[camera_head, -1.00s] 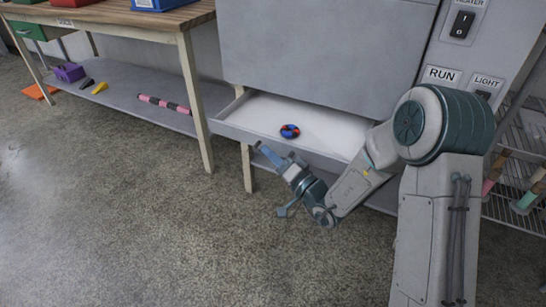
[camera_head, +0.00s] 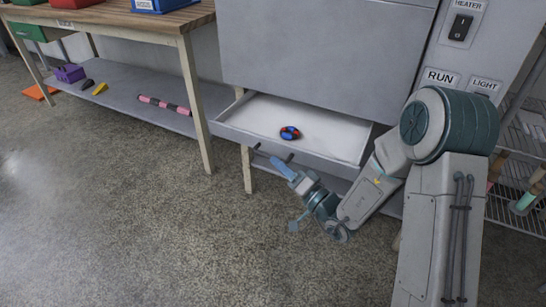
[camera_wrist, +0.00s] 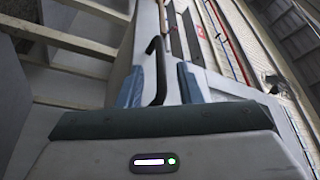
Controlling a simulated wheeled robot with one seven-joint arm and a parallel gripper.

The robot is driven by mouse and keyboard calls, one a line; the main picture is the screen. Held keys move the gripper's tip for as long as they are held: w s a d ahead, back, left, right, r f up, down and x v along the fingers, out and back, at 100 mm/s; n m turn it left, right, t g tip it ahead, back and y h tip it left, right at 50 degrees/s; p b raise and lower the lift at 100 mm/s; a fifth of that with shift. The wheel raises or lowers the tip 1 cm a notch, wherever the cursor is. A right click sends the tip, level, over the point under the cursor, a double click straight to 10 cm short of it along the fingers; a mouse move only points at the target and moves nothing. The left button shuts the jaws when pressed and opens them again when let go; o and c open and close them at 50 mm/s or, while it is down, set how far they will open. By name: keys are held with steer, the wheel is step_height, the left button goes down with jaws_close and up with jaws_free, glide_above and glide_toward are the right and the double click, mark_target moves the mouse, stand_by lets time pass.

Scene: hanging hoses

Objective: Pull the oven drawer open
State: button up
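The grey oven drawer (camera_head: 335,158) stands pulled out below the big grey oven front (camera_head: 320,50), its white inside showing. A small blue, red and black ring-like object (camera_head: 290,133) lies in it. The dark bar handle (camera_head: 289,158) is on the drawer's front; in the wrist view the handle (camera_wrist: 157,70) shows between the blue fingertips. My gripper (camera_head: 284,168) is just in front of and below the handle. In the wrist view my gripper (camera_wrist: 161,86) has its fingers apart, with gaps beside the handle, so it looks open and not clamped on it.
A wooden-topped table (camera_head: 110,15) with a grey lower shelf (camera_head: 125,95) stands at the left. A control panel with a heater switch (camera_head: 461,26) is at the right, beside a wire rack (camera_head: 520,170). The floor in front is clear.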

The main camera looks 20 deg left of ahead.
steer(key=p+v, duration=0.1)
steer(key=v, duration=0.9)
steer(key=shift+a, duration=0.1)
steer(key=s+r+n+g+h+p, duration=0.2)
steer(key=s+r+g+p, duration=0.35)
steer(key=r, duration=0.25)
steer(key=s+d+r+n+g+h+p, duration=0.1)
steer(key=s+r+g+h+p, duration=0.1)
steer(key=s+r+g+p, duration=0.4)
steer(key=s+r+n+g+h+p, duration=0.1)
steer(key=s+r+n+g+p, duration=0.2)
steer(key=r+p, duration=0.65)
steer(key=d+r+m+t+h+p, duration=0.6)
steer(key=d+r+h+p, duration=0.6)
steer(key=d+r, duration=0.7)
step_height(320, 180, up, 3)
steer(key=t+p, duration=0.1)
steer(key=p, duration=0.2)
steer(key=shift+d+r+m+h+p, duration=0.15)
steer(key=shift+d+m+h+p, duration=0.15)
steer(key=shift+h, duration=0.1)
